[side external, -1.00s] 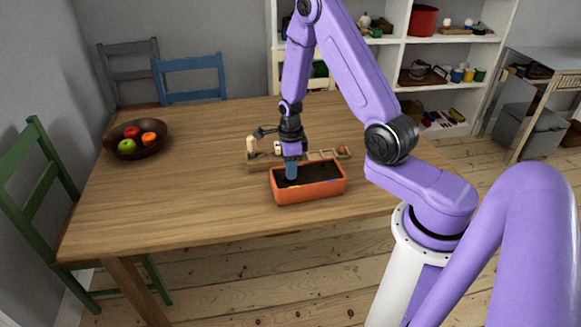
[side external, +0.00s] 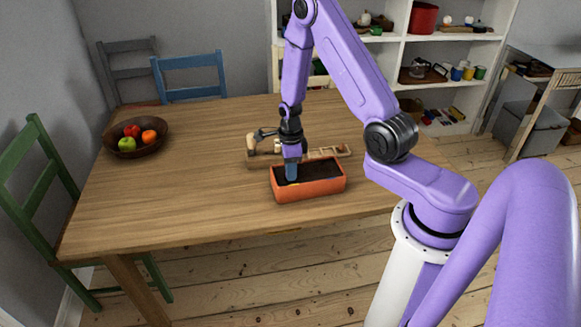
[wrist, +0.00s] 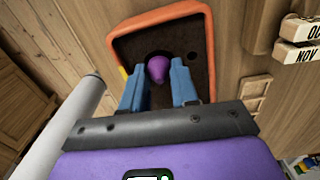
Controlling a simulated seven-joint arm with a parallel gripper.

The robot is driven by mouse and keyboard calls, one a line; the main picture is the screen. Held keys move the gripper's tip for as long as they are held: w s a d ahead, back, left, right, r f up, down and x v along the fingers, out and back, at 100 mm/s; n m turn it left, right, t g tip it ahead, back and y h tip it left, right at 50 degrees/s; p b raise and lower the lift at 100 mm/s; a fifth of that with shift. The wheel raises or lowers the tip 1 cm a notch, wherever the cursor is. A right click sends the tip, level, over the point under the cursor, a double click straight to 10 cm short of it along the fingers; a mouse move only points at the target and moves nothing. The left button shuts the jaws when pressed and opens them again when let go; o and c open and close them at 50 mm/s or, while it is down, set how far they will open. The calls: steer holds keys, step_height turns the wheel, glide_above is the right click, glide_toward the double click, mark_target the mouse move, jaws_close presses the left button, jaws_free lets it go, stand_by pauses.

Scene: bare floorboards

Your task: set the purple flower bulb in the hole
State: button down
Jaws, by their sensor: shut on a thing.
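The purple bulb (wrist: 158,67) shows in the wrist view between the blue fingers of my gripper (wrist: 158,76), near their tips. My gripper is shut on it. In the side view my gripper (side external: 291,178) points down over the left part of the orange planter (side external: 318,188); the bulb cannot be made out there. The planter (wrist: 122,38) is a trough of dark soil (wrist: 188,32).
A wooden holder (side external: 262,161) stands just behind the planter. Lettered blocks (wrist: 298,40) show at the right of the wrist view. A fruit bowl (side external: 112,147) is at the table's far left. The table (side external: 190,185) between bowl and planter is clear.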

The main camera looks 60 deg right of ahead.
steer(key=shift+f, duration=0.3)
steer(key=c, duration=0.8)
jaws_free()
steer(key=shift+r, duration=3.5)
